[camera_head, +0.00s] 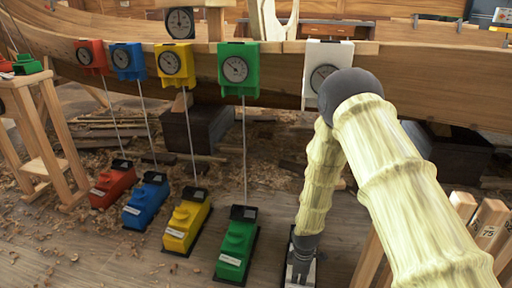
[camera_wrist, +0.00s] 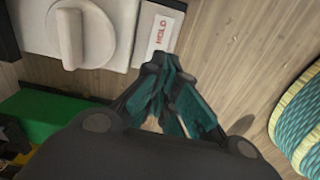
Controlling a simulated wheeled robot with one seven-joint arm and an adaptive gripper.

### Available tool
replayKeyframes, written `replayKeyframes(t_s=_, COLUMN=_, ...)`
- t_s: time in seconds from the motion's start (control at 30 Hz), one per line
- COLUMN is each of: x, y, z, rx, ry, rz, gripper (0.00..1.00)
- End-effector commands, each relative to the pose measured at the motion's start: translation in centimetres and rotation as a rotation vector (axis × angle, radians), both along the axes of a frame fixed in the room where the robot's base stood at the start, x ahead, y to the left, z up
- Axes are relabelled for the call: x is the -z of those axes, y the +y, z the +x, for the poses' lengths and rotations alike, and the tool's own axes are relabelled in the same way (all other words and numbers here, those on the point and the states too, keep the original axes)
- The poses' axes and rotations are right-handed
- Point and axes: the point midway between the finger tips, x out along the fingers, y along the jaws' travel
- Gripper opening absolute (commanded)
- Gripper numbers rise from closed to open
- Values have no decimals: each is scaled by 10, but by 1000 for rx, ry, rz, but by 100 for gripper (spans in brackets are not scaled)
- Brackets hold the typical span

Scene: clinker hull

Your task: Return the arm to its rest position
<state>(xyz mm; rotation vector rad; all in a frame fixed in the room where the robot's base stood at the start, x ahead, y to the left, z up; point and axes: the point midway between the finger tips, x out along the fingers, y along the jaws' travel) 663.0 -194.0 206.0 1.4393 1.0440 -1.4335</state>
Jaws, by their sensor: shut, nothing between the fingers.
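My arm, in pale yellow ribbed sleeves, reaches down from the right of the head view to a dark wrist near the floor. My gripper (camera_wrist: 170,85) is shut and empty in the wrist view, its teal-padded fingers together. The fingertips appear beside a white unit (camera_wrist: 110,45) with a round knob and a label (camera_wrist: 158,30) reading HOLD. I cannot tell whether they touch it. In the head view my wrist and arm largely hide this white unit (camera_head: 311,272).
Red (camera_head: 112,184), blue (camera_head: 146,201), yellow (camera_head: 187,221) and green (camera_head: 236,246) floor units have rods up to gauges on the hull (camera_head: 285,70). A white gauge (camera_head: 325,65) hangs beside my elbow. Wooden posts (camera_head: 488,222) stand right; a teal rope coil (camera_wrist: 302,120) lies right in the wrist view.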

Motion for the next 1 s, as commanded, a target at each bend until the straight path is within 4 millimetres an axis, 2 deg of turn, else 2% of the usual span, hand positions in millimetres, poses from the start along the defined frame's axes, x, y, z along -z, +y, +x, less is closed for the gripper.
replayKeyframes(t_s=0.17, x=27, y=-8, z=-67, rx=213, ry=15, rz=7, gripper=0)
replayKeyframes(t_s=0.3, x=44, y=-15, z=-140, rx=469, ry=18, rz=13, gripper=0)
replayKeyframes(t_s=0.5, x=48, y=-23, z=-238, rx=820, ry=19, rz=12, gripper=0)
replayKeyframes(t_s=0.6, x=44, y=-26, z=-272, rx=953, ry=18, rz=11, gripper=0)
replayKeyframes(t_s=0.8, x=31, y=-31, z=-325, rx=1160, ry=14, rz=7, gripper=0)
replayKeyframes(t_s=0.97, x=18, y=-33, z=-360, rx=1300, ry=12, rz=3, gripper=0)
replayKeyframes(t_s=1.0, x=9, y=-33, z=-358, rx=1304, ry=7, rz=7, gripper=0)
